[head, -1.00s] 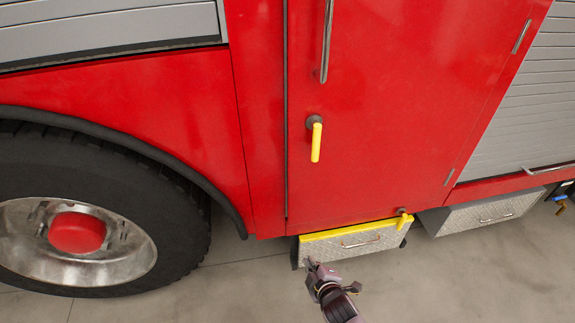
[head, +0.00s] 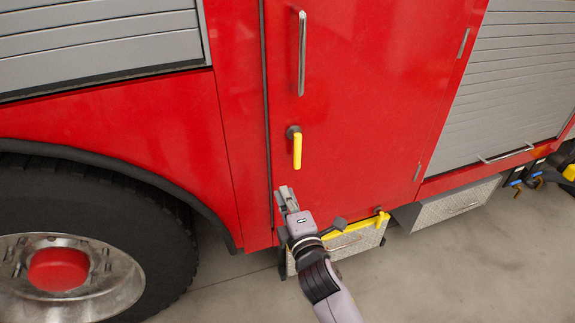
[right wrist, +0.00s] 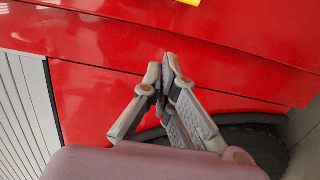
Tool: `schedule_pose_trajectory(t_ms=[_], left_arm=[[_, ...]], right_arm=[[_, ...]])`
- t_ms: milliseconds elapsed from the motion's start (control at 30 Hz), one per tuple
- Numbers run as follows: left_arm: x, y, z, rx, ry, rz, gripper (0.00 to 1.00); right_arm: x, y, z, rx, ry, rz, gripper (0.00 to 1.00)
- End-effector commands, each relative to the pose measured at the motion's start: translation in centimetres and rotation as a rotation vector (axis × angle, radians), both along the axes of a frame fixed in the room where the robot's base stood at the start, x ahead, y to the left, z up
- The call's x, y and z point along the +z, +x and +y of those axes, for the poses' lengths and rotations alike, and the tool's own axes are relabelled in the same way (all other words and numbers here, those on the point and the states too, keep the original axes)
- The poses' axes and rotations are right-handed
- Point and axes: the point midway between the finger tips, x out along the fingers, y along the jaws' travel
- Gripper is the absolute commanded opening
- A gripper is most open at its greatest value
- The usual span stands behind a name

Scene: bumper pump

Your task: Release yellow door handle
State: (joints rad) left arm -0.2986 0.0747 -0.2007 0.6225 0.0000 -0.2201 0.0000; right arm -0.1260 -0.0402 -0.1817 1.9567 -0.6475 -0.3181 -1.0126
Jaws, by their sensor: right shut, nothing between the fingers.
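The yellow door handle (head: 297,151) hangs straight down from a dark round mount on the red door (head: 360,90) of the truck. My right gripper (head: 286,190) is shut and empty, below the handle and apart from it. In the right wrist view my right gripper (right wrist: 168,65) shows its fingertips together in front of red panels. A yellow piece (right wrist: 190,2), seemingly the handle, is cut off at the top edge of that view. My left gripper is not in view.
A long metal grab bar (head: 301,55) is fixed above the handle. A yellow-edged step box (head: 362,240) sits below the door, partly behind my right arm. A large wheel (head: 80,250) is at left. Grey shutters (head: 520,80) are at right. The floor (head: 450,270) in front is clear.

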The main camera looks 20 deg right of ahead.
Motion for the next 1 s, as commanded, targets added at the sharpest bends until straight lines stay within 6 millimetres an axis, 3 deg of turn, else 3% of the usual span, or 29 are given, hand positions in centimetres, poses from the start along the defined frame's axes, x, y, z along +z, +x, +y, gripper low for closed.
schedule_pose_trajectory(t_ms=[167, 600, 800, 1000], left_arm=[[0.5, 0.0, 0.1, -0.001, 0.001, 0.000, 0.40], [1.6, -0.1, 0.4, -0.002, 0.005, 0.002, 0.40], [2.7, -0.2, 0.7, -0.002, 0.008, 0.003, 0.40], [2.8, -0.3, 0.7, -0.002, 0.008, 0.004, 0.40]], right_arm=[[0.3, 2.1, 0.0, 0.000, 0.001, -0.002, 0.00], [0.2, 10.2, -0.5, -0.001, 0.000, 0.001, 0.00], [0.2, 10.6, -3.3, 0.000, -0.001, 0.001, 0.00], [0.0, 10.7, -4.0, 0.000, 0.001, 0.000, 0.00]])
